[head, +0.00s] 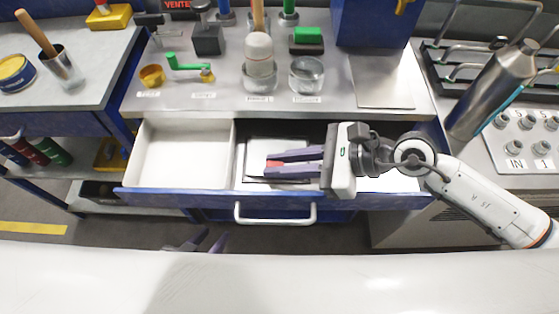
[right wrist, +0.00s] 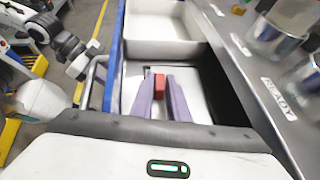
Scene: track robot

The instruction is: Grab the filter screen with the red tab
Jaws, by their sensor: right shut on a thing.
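The filter screen (head: 277,146) is a flat pale panel with a dark edge, lying in the open drawer. Its red tab (head: 274,164) shows between the fingers of my right gripper (head: 268,163). In the right wrist view the red tab (right wrist: 159,83) stands between the two purple fingers, which are shut on it; the pale panel (right wrist: 194,92) lies below. The fingers and wrist hide part of the screen. My left gripper (head: 208,240) is low in front of the drawer, its purple fingertips apart and empty, partly hidden by my white body.
The blue-fronted drawer (head: 160,196) is pulled out, with a white handle (head: 275,219). A white bin (head: 183,155) fills its left side. The counter above holds glass jars (head: 307,75) and a green-handled tool (head: 190,66). A steel bottle (head: 492,88) stands at right.

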